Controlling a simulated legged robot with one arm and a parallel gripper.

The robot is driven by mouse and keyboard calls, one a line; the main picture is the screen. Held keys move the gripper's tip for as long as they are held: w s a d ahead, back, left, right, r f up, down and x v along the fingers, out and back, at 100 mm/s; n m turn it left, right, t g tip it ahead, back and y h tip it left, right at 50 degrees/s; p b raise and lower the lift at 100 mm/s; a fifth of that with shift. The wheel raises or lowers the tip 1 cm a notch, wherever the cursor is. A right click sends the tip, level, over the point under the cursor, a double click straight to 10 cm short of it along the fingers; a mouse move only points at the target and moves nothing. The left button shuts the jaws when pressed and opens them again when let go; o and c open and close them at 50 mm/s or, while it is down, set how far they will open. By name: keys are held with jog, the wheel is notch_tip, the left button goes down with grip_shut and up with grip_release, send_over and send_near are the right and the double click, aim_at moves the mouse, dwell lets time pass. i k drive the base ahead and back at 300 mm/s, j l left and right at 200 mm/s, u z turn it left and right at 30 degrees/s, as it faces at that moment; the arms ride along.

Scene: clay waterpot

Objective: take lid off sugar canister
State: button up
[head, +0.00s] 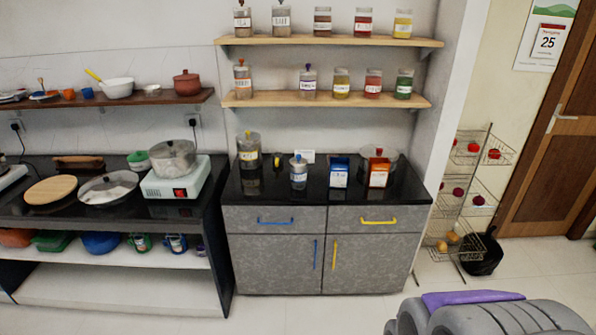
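I cannot read the labels well enough to tell which jar is the sugar canister. On the black counter stand a clear jar with a blue knob on its lid (299,175) and a larger jar with a yellowish band (249,155). On the lower wall shelf are a jar with an orange knob (243,82) and a jar with a purple lid (308,85). All these jars look lidded and upright. Grey and purple parts of my own body show at the bottom right. My gripper is not in view.
More labelled jars stand on the upper shelf (340,41) and lower shelf (335,101). Blue (339,175) and orange (378,176) boxes sit on the counter (270,192). A stove with a pot (173,157) is left. A wire rack (458,200) is right. Visible floor before the cabinet is clear.

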aim_at(298, 161)
jog(key=i+j+z, duration=0.25)
jog(key=z, duration=0.15)
jog(key=i+j+z, duration=0.15)
jog(key=j+z, duration=0.25)
jog(key=i+j+z, duration=0.15)
jog(key=z, duration=0.25)
jog(key=j, duration=0.1)
